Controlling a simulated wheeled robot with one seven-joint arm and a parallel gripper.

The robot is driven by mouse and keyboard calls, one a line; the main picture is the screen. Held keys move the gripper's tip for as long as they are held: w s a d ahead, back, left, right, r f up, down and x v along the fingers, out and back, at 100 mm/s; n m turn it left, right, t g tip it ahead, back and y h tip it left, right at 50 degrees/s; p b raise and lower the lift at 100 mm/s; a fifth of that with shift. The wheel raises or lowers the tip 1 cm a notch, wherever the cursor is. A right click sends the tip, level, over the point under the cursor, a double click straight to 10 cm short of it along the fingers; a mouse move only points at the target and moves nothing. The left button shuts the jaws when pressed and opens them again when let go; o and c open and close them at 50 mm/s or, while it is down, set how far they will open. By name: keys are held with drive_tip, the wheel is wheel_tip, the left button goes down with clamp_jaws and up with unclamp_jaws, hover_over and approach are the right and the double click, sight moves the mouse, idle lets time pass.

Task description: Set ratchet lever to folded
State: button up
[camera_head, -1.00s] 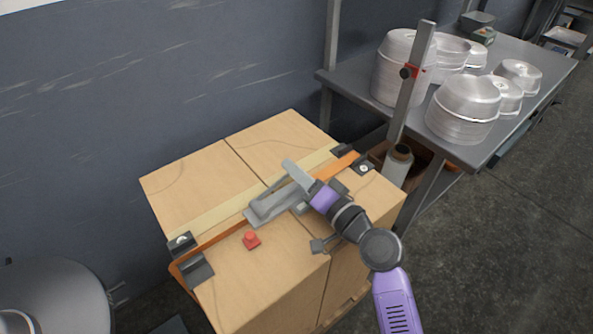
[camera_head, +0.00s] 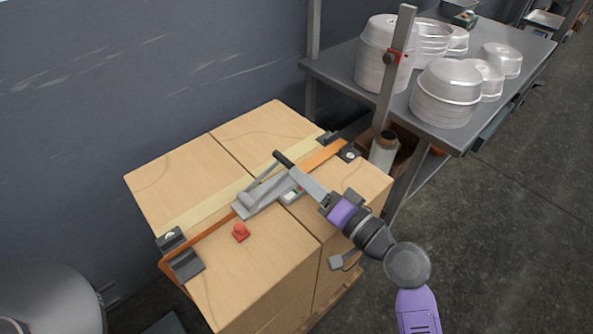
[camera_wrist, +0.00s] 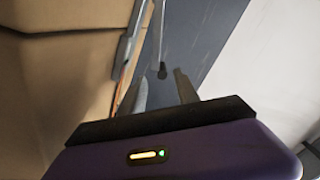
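The grey ratchet (camera_head: 262,205) sits on the orange strap across the cardboard boxes. Its thin lever (camera_head: 264,176) is raised at a slant and ends in a black grip (camera_head: 284,158). My gripper (camera_head: 298,175) reaches in from the lower right, its fingertips close to the black grip. The wrist view shows two separated fingers (camera_wrist: 162,82) with the dark lever end (camera_wrist: 162,71) appearing between them. I cannot tell whether the fingers touch it.
The orange strap (camera_head: 212,235) runs over the boxes (camera_head: 260,270) past dark corner protectors (camera_head: 186,264). A red knob (camera_head: 240,232) lies on the near box. A dark wall is behind.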

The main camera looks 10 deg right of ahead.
drive_tip(key=shift+s+d, duration=0.1)
drive_tip(key=shift+c, duration=1.1)
drive_tip(key=shift+r+p, duration=0.35)
drive_tip(key=c, duration=0.4)
drive_tip(key=r+n+p, duration=0.1)
drive_tip(key=r+p, duration=0.1)
drive_tip(key=s+r+n+p, duration=0.1)
drive_tip(key=r+p, duration=0.1)
drive_tip(key=r, duration=0.1)
drive_tip(key=r+n+p, duration=0.1)
drive_tip(key=r+p, duration=0.1)
drive_tip(key=shift+s+r+g, duration=0.3)
drive_tip(key=shift+s+g, duration=0.1)
clamp_jaws()
drive_tip(key=n+g+h+p, duration=0.1)
drive_tip(key=n+h+p, duration=0.1)
drive_tip(key=n, duration=0.7)
hover_over(291, 164)
drive_tip(key=shift+w+a+f, duration=0.1)
drive_tip(key=shift+a+f, duration=0.25)
drive_tip(key=shift+f, duration=0.15)
drive_tip(key=f, duration=0.2)
drive_tip(key=shift+d+f, duration=0.25)
drive_tip(key=shift+f, duration=0.75)
